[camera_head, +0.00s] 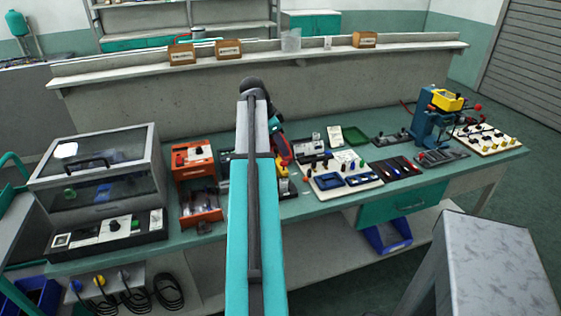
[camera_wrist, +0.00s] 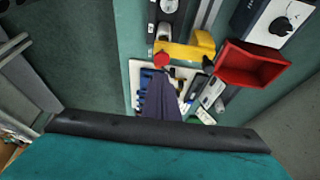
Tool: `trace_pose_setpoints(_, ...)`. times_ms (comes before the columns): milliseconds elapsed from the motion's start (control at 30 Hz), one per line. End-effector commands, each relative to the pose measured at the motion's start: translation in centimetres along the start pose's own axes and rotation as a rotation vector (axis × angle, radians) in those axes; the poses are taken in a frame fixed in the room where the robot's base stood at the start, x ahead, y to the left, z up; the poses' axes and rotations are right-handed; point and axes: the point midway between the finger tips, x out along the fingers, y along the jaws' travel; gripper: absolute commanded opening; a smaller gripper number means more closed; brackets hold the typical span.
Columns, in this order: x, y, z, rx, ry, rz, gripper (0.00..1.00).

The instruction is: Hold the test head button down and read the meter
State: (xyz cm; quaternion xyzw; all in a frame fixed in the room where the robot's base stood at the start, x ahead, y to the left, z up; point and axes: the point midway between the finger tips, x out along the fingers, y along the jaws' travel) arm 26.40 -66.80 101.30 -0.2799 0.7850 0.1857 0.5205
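My teal arm (camera_head: 252,225) reaches away over the bench in the head view and covers its middle. My gripper's fingers cannot be made out there. In the wrist view a wide black-edged teal part of mine fills the bottom, and no clear finger pair shows. A yellow piece (camera_wrist: 187,50) with a red knob (camera_wrist: 161,59) lies ahead, apart from that edge. A yellow piece (camera_head: 283,167) also shows beside my arm in the head view.
A red tray (camera_wrist: 250,65) lies right of the yellow piece. A clear-lidded case (camera_head: 100,165) and an orange unit (camera_head: 193,160) stand left. A grey block (camera_head: 495,260) is at the front right.

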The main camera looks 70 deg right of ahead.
Motion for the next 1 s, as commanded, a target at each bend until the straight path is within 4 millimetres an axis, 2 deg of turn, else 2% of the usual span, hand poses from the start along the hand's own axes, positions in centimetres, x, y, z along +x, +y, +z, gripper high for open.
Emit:
trace_pose_setpoints(600,-2.6,0.0,-1.1,0.000,0.000,0.000,0.00)
trace_pose_setpoints(1000,-2.7,0.0,-1.1,0.000,0.000,0.000,0.00)
